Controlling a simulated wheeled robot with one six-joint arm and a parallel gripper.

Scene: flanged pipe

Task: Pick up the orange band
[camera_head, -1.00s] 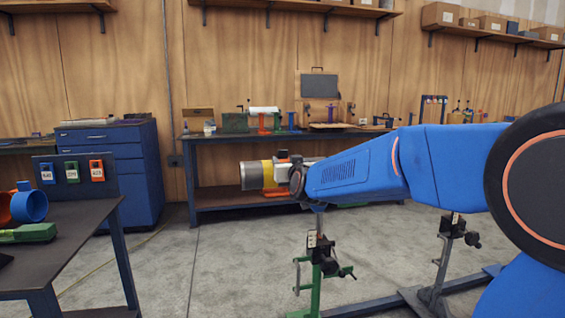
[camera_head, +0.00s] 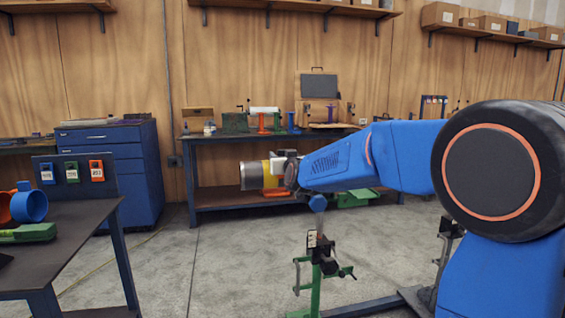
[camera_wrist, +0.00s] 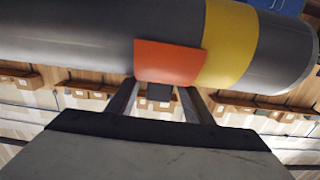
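The orange band (camera_wrist: 170,62) is a short strip on the grey pipe (camera_wrist: 70,35). It lies beside a yellow band (camera_wrist: 229,45), near the pipe's free end. In the wrist view my gripper (camera_wrist: 160,90) has its two fingers apart, reaching up to the edge of the orange band. The fingertips are hidden behind the pipe and band, so contact cannot be told. In the head view the pipe's free end (camera_head: 252,176) points left, with my gripper (camera_head: 283,160) over it, partly hidden by my blue arm.
A green stand (camera_head: 316,275) rises from the floor under my arm. A dark table (camera_head: 75,222) with blue and orange rings (camera_head: 31,206) is at the left. A loaded workbench (camera_head: 210,163) stands behind. Bare floor lies between.

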